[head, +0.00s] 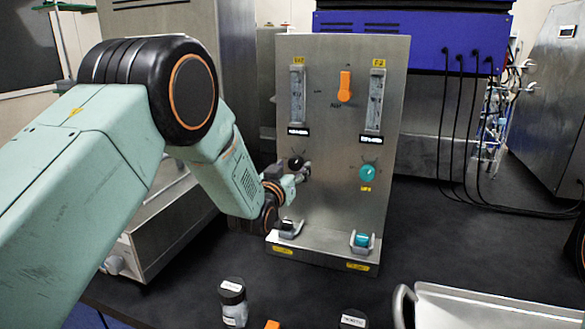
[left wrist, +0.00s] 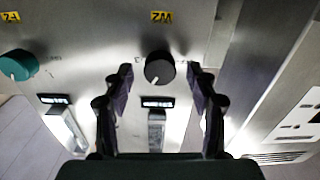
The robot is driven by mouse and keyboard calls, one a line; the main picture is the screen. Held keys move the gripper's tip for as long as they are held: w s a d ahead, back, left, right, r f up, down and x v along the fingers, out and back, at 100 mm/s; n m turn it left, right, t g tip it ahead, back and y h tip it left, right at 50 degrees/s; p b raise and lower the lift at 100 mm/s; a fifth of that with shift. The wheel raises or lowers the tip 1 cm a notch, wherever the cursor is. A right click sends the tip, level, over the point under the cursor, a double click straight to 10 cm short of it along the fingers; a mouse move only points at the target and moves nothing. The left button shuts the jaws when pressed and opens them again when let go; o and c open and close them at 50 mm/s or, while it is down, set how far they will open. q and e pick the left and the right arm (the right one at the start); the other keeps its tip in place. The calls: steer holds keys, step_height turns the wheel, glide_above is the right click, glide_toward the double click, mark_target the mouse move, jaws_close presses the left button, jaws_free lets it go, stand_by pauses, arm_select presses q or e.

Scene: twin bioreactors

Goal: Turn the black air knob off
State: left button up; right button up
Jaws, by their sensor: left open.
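The black knob (head: 296,162) is on the left of an upright steel panel (head: 335,110), below the left flow tube. In the left wrist view, which looks upside down, the black knob (left wrist: 159,68) has a short white mark near its lower edge. My left gripper (head: 303,173) is at the panel, just by the black knob. In the wrist view its two fingers (left wrist: 157,80) are spread, one on each side of the knob, with visible gaps. I cannot tell how deep the fingertips reach around it.
A teal knob (head: 367,173) is on the panel's right, and an orange switch (head: 345,86) is between the flow tubes. Bottles (head: 233,300) and a metal tray (head: 490,308) stand in front. Black cables (head: 460,130) hang behind at right. The bench right of the panel is mostly clear.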

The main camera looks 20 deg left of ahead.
arm_select(q)
steer(key=shift+w+d+r, duration=0.15)
steer(key=shift+w+d, duration=0.05)
steer(key=shift+w+a+f, duration=0.2)
steer(key=shift+w+a, duration=0.05)
steer(key=shift+a, duration=0.05)
steer(key=shift+s+d+r, duration=0.15)
steer(key=shift+d, duration=0.1)
steer(key=c, duration=0.6)
steer(key=shift+a, duration=0.2)
steer(key=shift+c, duration=1.3)
steer(key=shift+d, duration=0.1)
steer(key=c, duration=0.3)
